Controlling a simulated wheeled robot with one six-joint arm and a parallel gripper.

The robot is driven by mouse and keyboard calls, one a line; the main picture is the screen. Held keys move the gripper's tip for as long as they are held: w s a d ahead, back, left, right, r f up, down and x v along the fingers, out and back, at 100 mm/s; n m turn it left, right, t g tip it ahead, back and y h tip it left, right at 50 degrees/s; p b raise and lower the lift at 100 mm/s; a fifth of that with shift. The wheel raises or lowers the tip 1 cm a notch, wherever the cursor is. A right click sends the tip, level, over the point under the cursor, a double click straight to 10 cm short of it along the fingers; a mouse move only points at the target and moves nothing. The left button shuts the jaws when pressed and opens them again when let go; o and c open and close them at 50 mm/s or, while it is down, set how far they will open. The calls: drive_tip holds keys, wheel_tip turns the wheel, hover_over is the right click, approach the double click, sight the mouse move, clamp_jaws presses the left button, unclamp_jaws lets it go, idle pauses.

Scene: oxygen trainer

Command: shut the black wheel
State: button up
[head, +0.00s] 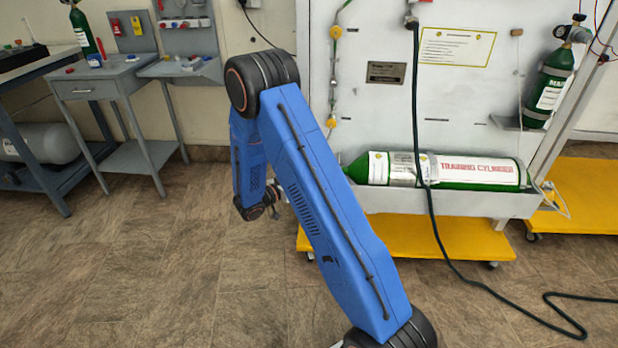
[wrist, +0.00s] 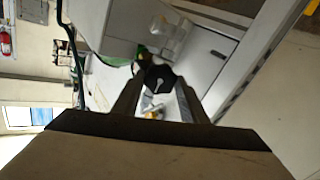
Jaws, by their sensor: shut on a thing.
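The black wheel (wrist: 160,78) is in the middle of the wrist view, between the fingertips of my gripper (wrist: 161,92). The two fingers touch it from both sides, so the gripper is shut on it. Pale metal and brass-coloured fittings show just below the wheel. A bit of green shows to its left. The wheel's turned position cannot be told. In the head view my blue arm crosses the middle, and I cannot make out the held wheel or the fingers there.
A green training cylinder (head: 470,171) lies in a tray on the white panel (head: 380,105). A black hose (head: 428,200) hangs down and runs over the floor. A smaller green cylinder (head: 546,88) stands at right. A grey table (head: 97,82) is at left. Floor between is clear.

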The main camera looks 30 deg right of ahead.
idle(0.4)
drive_tip(key=o, duration=1)
drive_tip(key=shift+o, duration=0.2)
drive_tip(key=s+a, duration=0.2)
drive_tip(key=a, duration=1.5)
drive_tip(key=shift+s+a, duration=0.15)
drive_tip(key=shift+s, duration=0.05)
